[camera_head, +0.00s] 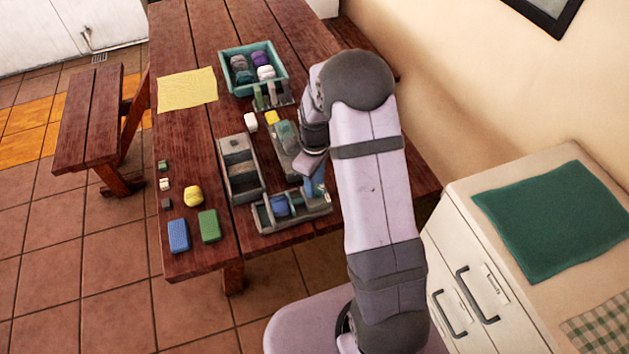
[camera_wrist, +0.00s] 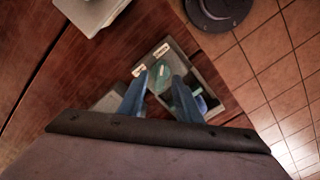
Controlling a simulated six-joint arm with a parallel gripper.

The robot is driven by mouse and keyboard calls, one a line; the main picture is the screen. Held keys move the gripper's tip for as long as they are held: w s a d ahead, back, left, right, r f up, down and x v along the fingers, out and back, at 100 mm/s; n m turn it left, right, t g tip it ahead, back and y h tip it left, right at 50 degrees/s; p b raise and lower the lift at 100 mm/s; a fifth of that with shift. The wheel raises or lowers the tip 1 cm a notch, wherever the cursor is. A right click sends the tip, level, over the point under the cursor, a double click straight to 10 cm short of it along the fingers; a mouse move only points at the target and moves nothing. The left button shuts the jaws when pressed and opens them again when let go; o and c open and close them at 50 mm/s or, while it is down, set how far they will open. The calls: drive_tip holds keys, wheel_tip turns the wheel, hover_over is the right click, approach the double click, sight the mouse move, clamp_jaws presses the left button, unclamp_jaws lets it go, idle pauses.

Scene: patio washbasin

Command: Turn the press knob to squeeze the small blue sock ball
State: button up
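The press is a grey open box (camera_head: 262,217) near the table's front right edge; in the wrist view its rim (camera_wrist: 212,75) shows beyond my fingers. A small blue sock ball (camera_head: 280,205) sits inside it, toward the left. A dark bluish round shape (camera_wrist: 201,103) in the wrist view may be that ball, partly hidden by a finger. A teal piece (camera_wrist: 158,74) lies between the fingertip lines; I cannot tell if it is the knob. My gripper (camera_wrist: 160,78) is over the press, its blue fingers apart with nothing visibly held. In the head view the gripper (camera_head: 315,182) partly hides the press's right end.
A grey divided tray (camera_head: 226,183) stands left of the press. A teal crate (camera_head: 232,88) with several sock balls is farther back, near a yellow cloth (camera_head: 187,90). Blue (camera_head: 179,236) and green (camera_head: 210,226) blocks and a yellow ball (camera_head: 193,196) lie front left.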

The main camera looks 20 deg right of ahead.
clamp_jaws()
drive_tip(key=shift+w+m, duration=0.1)
drive_tip(key=shift+m, duration=1.1)
drive_tip(key=shift+o, duration=0.7)
unclamp_jaws()
drive_tip(key=shift+r+b, duration=0.9)
drive_tip(key=shift+r, duration=2.8)
